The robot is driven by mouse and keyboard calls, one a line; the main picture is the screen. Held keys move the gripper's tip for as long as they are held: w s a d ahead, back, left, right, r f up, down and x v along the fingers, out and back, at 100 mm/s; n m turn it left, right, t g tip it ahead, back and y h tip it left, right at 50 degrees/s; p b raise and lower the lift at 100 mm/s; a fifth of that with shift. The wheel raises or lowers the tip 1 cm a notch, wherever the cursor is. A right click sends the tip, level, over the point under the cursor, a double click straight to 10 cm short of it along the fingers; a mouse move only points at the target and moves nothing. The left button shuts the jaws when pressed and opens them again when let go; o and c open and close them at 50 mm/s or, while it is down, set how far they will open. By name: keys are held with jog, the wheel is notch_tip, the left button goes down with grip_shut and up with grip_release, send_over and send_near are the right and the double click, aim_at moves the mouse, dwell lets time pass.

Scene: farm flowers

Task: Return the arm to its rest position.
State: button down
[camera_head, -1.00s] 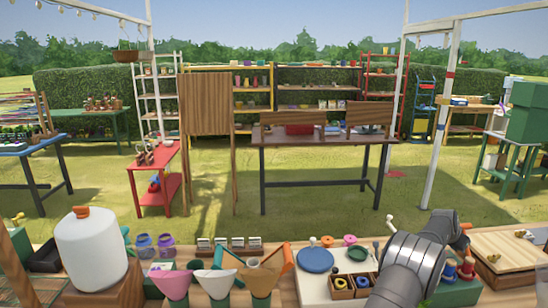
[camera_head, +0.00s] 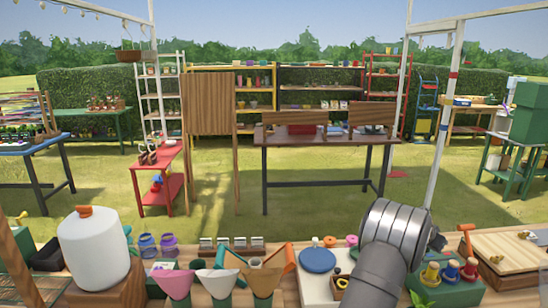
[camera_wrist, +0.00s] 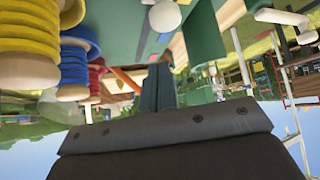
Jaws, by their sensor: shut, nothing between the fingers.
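My arm (camera_head: 390,245) rises from the bottom edge in the head view, right of centre, over the front bench. My gripper (camera_wrist: 158,88) shows in the wrist view as two dark fingers pressed together, with nothing between them. The head view does not show its fingertips. In the wrist view, which looks upside down, yellow (camera_wrist: 30,48), blue (camera_wrist: 75,62) and red (camera_wrist: 96,78) spools are close at the left, apart from the fingers.
The spools stand on a green block (camera_head: 445,292) right of my arm. A wooden board (camera_head: 508,248) lies farther right. Open air lies above the bench.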

jog(key=s+a+r, duration=0.3)
jog(key=a+r, duration=0.3)
jog(key=a, duration=0.5)
jog(key=x, duration=0.5)
jog(key=shift+d, duration=0.65)
jog(key=d+f, duration=0.1)
jog(key=d, duration=0.2)
jog(key=w+d+f, duration=0.1)
jog(key=d, duration=0.2)
jog(key=d+f, duration=0.1)
jog(key=d, duration=0.2)
jog(key=shift+w+d+f, duration=0.2)
jog(key=shift+w+f, duration=0.05)
jog(key=d, duration=0.7)
jog(key=shift+d+f, duration=0.15)
jog(key=shift+d, duration=0.1)
jog(key=shift+a+r, duration=0.2)
jog(key=shift+r, duration=0.15)
jog(key=v, duration=0.9)
jog(key=shift+s+r, duration=0.2)
jog(key=shift+r, duration=0.15)
jog(key=shift+f, duration=0.1)
